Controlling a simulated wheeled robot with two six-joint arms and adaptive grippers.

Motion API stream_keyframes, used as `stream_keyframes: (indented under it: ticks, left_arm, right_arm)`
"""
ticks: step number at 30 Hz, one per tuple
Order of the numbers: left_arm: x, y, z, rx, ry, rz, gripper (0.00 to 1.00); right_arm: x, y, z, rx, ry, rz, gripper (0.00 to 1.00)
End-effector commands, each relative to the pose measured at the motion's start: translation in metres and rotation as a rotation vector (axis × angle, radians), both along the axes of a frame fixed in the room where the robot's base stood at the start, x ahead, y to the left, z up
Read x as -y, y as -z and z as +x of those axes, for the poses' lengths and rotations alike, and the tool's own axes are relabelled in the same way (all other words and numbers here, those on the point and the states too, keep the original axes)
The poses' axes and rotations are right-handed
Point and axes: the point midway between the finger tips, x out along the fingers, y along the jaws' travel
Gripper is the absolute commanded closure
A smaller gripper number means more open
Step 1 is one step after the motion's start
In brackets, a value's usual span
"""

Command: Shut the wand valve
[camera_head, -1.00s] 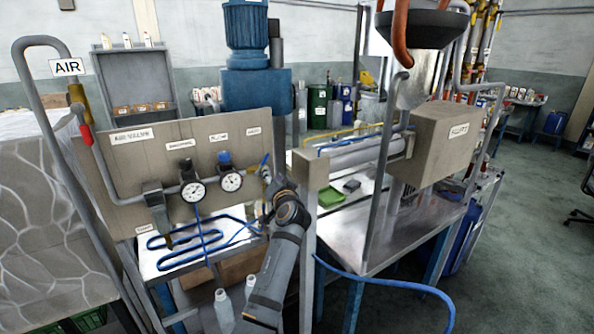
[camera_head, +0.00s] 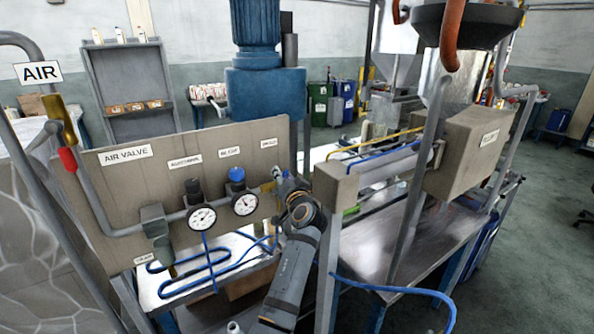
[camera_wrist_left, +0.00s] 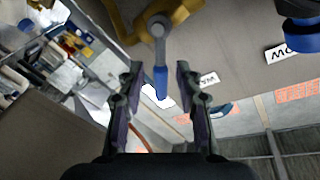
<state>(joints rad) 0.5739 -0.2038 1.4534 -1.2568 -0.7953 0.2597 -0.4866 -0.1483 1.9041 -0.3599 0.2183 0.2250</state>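The wand valve is a brass body (camera_wrist_left: 183,12) with a grey lever whose blue handle (camera_wrist_left: 160,82) points down toward my wrist in the left wrist view. My left gripper (camera_wrist_left: 157,70) is open, with one finger on each side of the blue handle and visible gaps between. In the head view my left gripper (camera_head: 283,181) is at the right end of the beige air panel (camera_head: 120,185), below a small label. It mostly hides the valve there. My right gripper is not in view.
Two round gauges (camera_head: 202,218) and a blue knob (camera_head: 237,174) sit on the panel left of my gripper. A beige post (camera_head: 333,195) stands close on its right. Blue hose (camera_head: 190,285) coils on the metal bench below. A hopper machine (camera_head: 470,150) stands further right.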

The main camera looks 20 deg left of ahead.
Motion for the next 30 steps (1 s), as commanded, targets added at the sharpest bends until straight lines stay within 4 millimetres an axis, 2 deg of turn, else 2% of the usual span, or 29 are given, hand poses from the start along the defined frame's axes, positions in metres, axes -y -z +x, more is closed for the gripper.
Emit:
stream_keyframes:
  ticks: [9, 17, 30]
  left_arm:
    - [0.0005, 0.0006, -0.0002, -0.001, -0.001, 0.000, 0.66]
    - [0.0004, 0.0005, -0.0002, -0.001, -0.001, 0.000, 1.00]
    - [-0.0008, 0.0011, -0.0003, 0.002, -0.001, -0.003, 1.00]
  right_arm:
    - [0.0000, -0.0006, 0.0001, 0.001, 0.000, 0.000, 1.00]
    - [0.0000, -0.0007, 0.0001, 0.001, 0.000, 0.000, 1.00]
    - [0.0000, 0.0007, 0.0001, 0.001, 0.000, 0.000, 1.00]
